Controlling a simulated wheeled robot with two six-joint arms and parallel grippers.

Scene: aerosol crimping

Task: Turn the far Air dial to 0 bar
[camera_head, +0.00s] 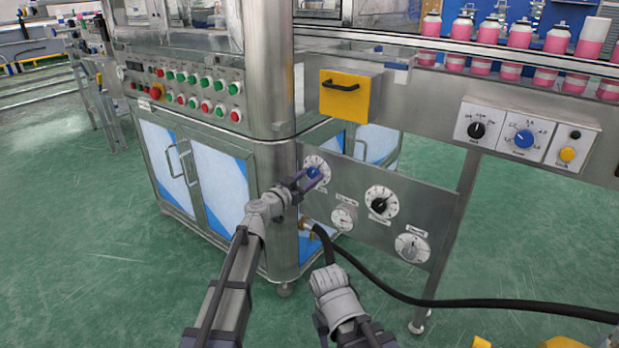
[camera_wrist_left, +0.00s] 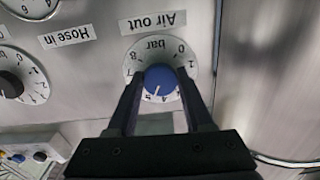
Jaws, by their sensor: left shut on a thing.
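The Air out dial (camera_wrist_left: 178,53) is a white round scale in bar on the steel panel; it also shows in the head view (camera_head: 319,161). Its blue knob (camera_wrist_left: 160,80) has a white pointer line, which points between about 4 and 5, away from the 0. My left gripper (camera_wrist_left: 159,84) is shut on the blue knob, one dark finger on each side. In the head view my left gripper (camera_head: 309,179) reaches the knob from the lower left. My right arm is at bottom centre; its fingers cannot be made out.
The same panel carries a black-knob dial (camera_head: 381,203) and two gauges, one (camera_head: 343,217) close below my left gripper. A black hose (camera_head: 450,302) runs from beside the panel to the right. A yellow box (camera_head: 346,96) sits above. Green floor is free at left.

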